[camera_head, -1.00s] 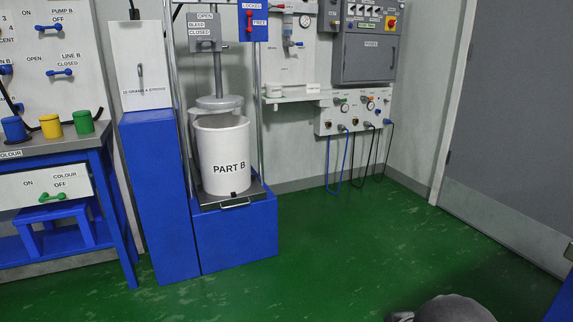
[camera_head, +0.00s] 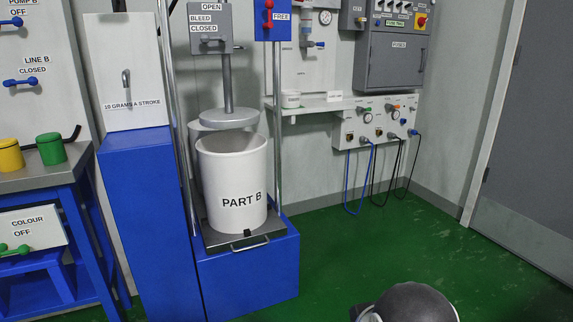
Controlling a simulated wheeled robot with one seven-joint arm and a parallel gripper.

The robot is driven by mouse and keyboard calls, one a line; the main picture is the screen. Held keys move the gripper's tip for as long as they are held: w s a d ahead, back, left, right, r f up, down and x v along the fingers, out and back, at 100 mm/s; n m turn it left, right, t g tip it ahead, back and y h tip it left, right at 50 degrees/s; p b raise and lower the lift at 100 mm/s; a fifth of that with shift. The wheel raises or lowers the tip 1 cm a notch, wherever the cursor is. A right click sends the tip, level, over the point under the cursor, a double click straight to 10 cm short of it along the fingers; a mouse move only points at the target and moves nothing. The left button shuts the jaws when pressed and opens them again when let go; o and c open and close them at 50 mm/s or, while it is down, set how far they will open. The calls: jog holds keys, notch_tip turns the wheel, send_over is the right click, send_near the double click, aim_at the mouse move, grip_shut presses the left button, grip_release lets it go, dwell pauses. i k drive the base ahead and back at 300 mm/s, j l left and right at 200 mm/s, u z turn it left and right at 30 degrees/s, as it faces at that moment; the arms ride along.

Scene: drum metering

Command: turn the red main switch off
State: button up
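The red main switch (camera_head: 421,20) is a small red knob on a yellow plate, at the right side of the grey electrical cabinet (camera_head: 388,60) on the back wall. It is near the top edge of the head view, and its exact setting is too small to read. A dark rounded part of my arm shows at the bottom right. My gripper's fingers do not show in this view.
A blue drum press with a white PART B drum (camera_head: 230,180) stands left of centre. A grey door (camera_head: 530,140) is at right.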

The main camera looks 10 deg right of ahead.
aim_at(421, 20)
jog(key=i+l+z, duration=0.1)
jog(key=i+z, duration=0.6)
jog(key=z, duration=0.15)
jog(key=i+j+z, duration=0.1)
jog(key=i+z, duration=0.75)
jog(key=i, duration=0.6)
jog(key=i+u, duration=0.4)
jog(key=i+l+u, duration=0.15)
jog(key=i+u, duration=0.2)
jog(key=i, duration=0.15)
jog(key=i+l+u, duration=0.2)
jog(key=i+u, duration=0.2)
jog(key=i+l+u, duration=0.35)
jog(key=i+l, duration=0.05)
